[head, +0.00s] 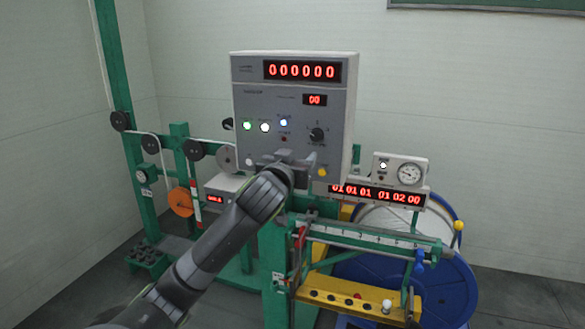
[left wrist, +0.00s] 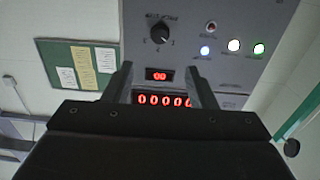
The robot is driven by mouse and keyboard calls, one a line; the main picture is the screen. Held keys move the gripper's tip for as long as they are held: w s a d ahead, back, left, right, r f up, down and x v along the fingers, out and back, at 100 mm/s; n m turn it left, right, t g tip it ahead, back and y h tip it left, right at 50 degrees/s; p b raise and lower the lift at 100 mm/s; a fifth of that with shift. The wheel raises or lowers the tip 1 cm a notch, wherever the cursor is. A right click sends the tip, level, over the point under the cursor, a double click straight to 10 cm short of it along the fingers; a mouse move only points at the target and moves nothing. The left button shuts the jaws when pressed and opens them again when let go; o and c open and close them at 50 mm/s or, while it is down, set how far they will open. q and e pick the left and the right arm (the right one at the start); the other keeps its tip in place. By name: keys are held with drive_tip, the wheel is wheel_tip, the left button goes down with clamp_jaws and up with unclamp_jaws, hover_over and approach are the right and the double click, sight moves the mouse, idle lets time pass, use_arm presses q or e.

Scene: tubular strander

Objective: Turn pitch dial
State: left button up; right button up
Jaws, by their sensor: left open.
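A black rotary dial (head: 317,134) with marks around it sits on the grey control box (head: 345,110), right of the lights. I take it for the pitch dial; its label is too small to read. In the left wrist view the dial (left wrist: 158,29) shows above and beyond the fingertips, with the panel upside down. My left gripper (head: 292,155) is in front of the box's lower part, just below and left of the dial. In the left wrist view its two fingers (left wrist: 160,72) are apart with nothing between them. My right gripper is not in view.
Red displays (head: 302,70) and lit lights (head: 264,127) are on the box. A yellow knob (head: 322,171) sits near its lower edge. A gauge box (head: 400,170), a blue-rimmed reel (head: 460,285) and a green frame (head: 178,150) with pulleys stand around it.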

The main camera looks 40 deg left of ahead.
use_arm(q)
drive_tip(key=v, duration=0.3)
drive_tip(key=shift+w+f, duration=0.1)
idle(0.5)
